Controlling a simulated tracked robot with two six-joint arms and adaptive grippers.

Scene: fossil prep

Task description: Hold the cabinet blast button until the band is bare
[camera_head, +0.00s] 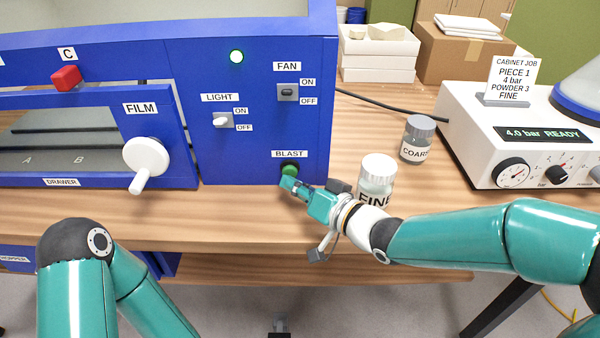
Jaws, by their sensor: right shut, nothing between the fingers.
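The blue cabinet (187,60) stands on the wooden bench. Its green blast button (289,169) sits under the BLAST label at the lower right of the front panel. My right gripper (287,183) is shut and empty, with its fingertips at the lower edge of the button; I cannot tell whether they press it.
Jars marked FINE (377,178) and COARSE (417,139) stand close to my right arm. A white unit (470,125) reads "4.0 bar READY", with a job card (513,78) on top. A white crank (146,160), light switch (222,120) and fan switch (288,92) are on the cabinet.

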